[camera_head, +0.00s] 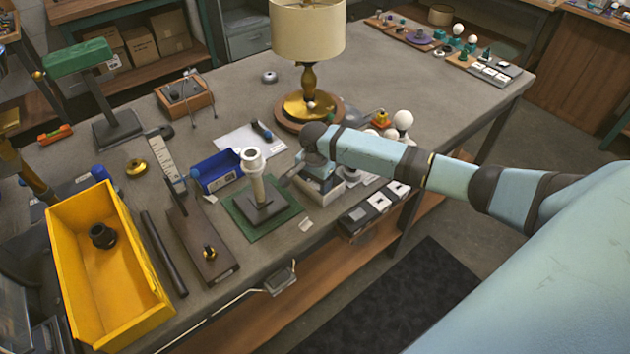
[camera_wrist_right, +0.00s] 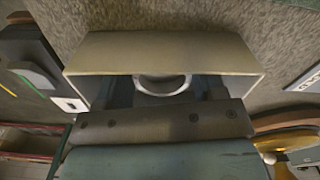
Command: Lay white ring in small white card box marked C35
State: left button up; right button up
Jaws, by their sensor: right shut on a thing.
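The white ring (camera_wrist_right: 162,86) shows in the right wrist view, held between the fingers of my right gripper (camera_wrist_right: 162,92). Only its far arc shows; the rest is hidden by the gripper body. The fingers reach down inside a small pale open card box (camera_wrist_right: 165,50), whose walls stand around the ring. I cannot tell whether the ring touches the box floor. In the head view the box (camera_head: 326,193) shows partly beneath my right gripper (camera_head: 318,172), and the ring is hidden there. No C35 mark is readable. My left gripper is not in view.
A white post on a dark base (camera_head: 272,207) stands on a green mat left of the box. A blue bin (camera_head: 217,172) and a lamp (camera_head: 308,85) are behind. Small black-and-white boxes (camera_head: 378,203) line the front edge. A yellow bin (camera_head: 140,290) stands at left.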

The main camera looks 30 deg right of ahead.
jog(key=o, duration=1)
jog(key=shift+r, duration=0.25)
notch_tip(320, 180, up, 12)
jog(key=shift+f, duration=0.1)
